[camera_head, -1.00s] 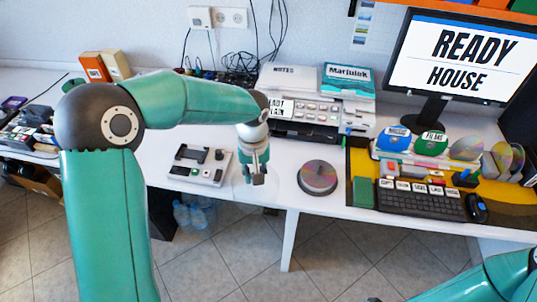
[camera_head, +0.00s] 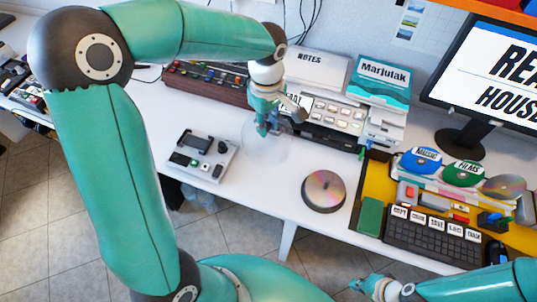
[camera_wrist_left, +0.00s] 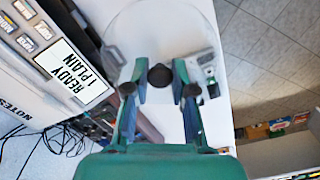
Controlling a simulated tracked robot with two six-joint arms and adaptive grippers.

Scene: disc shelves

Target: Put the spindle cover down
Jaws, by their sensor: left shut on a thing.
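The spindle cover (camera_head: 262,150) is a clear, nearly invisible dome. My left gripper (camera_head: 268,125) is shut on its top, in front of the printer. In the left wrist view the cover (camera_wrist_left: 200,32) shows as a clear round outline. Its dark knob (camera_wrist_left: 160,77) sits between the fingertips of my left gripper (camera_wrist_left: 160,90). The cover is over the white desk; whether it touches the desk I cannot tell. The disc spindle (camera_head: 323,190) stands uncovered with its discs to the right. My right gripper (camera_head: 382,288) is low at the right, its fingers unclear.
A grey device with black parts (camera_head: 201,158) lies left of the cover. The printer (camera_head: 340,100) stands close behind. The keyboard (camera_head: 435,238) and a green block (camera_head: 371,216) are on the yellow mat at right. Bare desk (camera_head: 262,190) lies in front of the cover.

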